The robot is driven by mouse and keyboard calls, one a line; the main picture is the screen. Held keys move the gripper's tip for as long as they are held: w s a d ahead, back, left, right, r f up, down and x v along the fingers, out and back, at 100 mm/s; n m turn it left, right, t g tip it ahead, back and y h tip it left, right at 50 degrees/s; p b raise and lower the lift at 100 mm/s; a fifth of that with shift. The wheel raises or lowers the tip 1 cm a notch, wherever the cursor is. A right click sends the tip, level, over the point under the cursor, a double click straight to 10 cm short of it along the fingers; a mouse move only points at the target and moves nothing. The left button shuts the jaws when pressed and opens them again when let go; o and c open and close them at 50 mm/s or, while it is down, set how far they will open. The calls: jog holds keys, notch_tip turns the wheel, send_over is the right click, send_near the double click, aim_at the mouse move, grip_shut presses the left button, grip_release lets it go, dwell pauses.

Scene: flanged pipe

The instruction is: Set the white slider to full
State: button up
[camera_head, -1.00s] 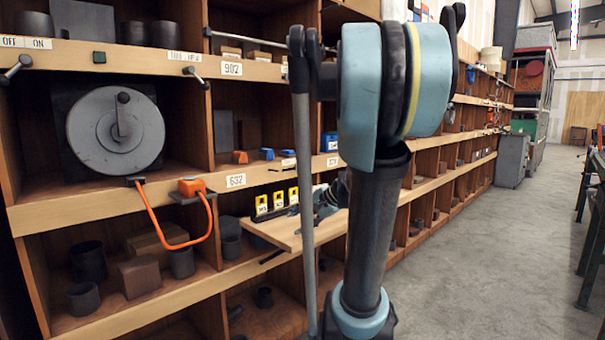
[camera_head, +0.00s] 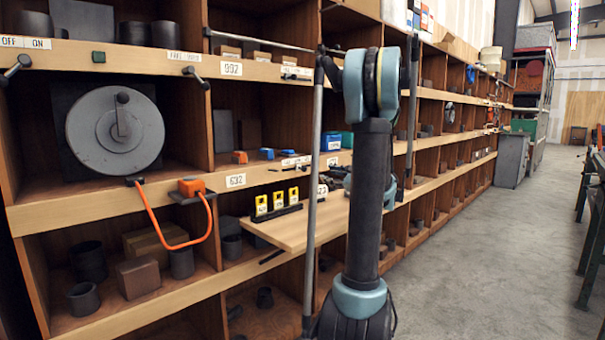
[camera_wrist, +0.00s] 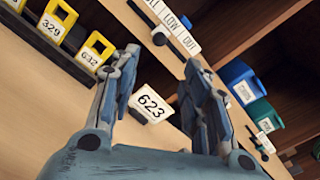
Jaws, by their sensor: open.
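In the wrist view a white label strip (camera_wrist: 176,22), reading "...LL", "LOW", "OUT", is fixed on the wooden shelf edge. Beside it runs a dark slot with a round dark knob (camera_wrist: 159,36). I cannot make out a white slider piece. My gripper (camera_wrist: 161,60) is open and empty. Its two fingers point up toward the strip, the knob showing beyond and between the tips. A white plate reading 623 (camera_wrist: 152,103) shows between the fingers. In the head view my arm hides much of the gripper, and the label strip (camera_head: 297,160) is small.
Yellow numbered tags (camera_wrist: 58,20) stand in a black rack on the wooden board (camera_head: 300,226) left of my gripper. Blue (camera_wrist: 240,84) and green (camera_wrist: 264,115) bins sit in the compartment at right. A grey dial (camera_head: 115,130) and orange cable (camera_head: 165,243) are far left. The aisle floor (camera_head: 470,260) is clear.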

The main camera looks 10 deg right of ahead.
aim_at(302, 169)
jog(key=x, duration=1.7)
grip_shut()
